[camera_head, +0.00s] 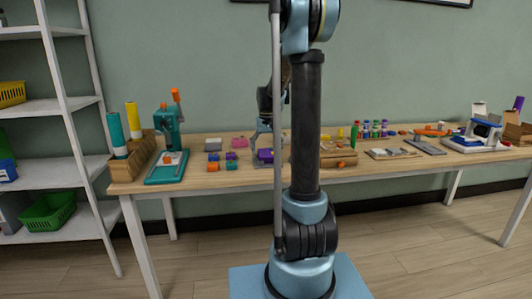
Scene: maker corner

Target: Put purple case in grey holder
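A purple case (265,154) lies on the wooden table near the middle, just left of my arm's column. A smaller purple block (231,156) sits to its left among coloured blocks. A grey box-like piece (213,144) at the back left of these blocks may be the grey holder, but I cannot be sure. My gripper (260,143) is low over the table, right above or at the purple case. Its fingers are small and partly hidden by my own arm, so I cannot tell whether they are open or whether they touch the case.
A teal press (168,145) and a wooden box with rolls (134,158) stand at the table's left end. Several small bottles (375,130) stand behind a wooden piece (338,157). A blue-and-white machine (480,135) is at the right. Bare wood (205,183) shows along the front.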

